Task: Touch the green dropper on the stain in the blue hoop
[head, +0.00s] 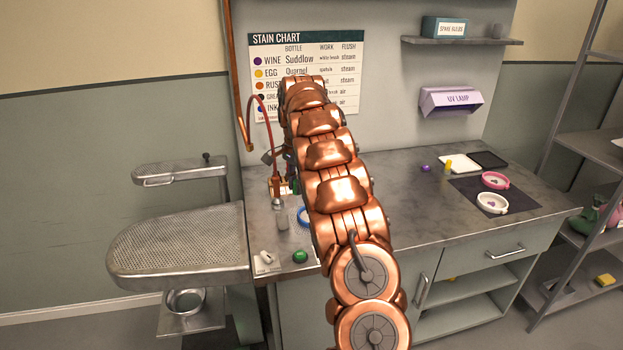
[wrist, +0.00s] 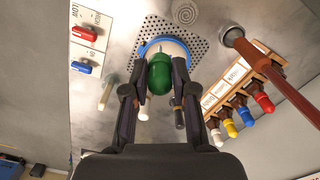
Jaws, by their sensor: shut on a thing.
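In the wrist view my gripper (wrist: 158,66) is shut on the green dropper (wrist: 158,76), whose rounded green bulb shows between the two dark fingers. The blue hoop (wrist: 144,48) lies beyond it on a perforated plate, with pale cloth inside. The dropper overlaps the hoop in this view. Its tip is mostly hidden, and I cannot tell whether it touches the cloth. The stain is not visible, perhaps behind the dropper. In the head view the blue hoop (head: 302,217) is partly hidden by my arm, and my fingers cannot be made out clearly.
A rack (wrist: 240,85) with white, yellow, blue and red droppers stands right of the hoop, beside a copper pipe (wrist: 265,72). A panel with red and blue switches (wrist: 84,32) is at left. On the counter's right, a dark mat (head: 470,200) holds pink and white hoops.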

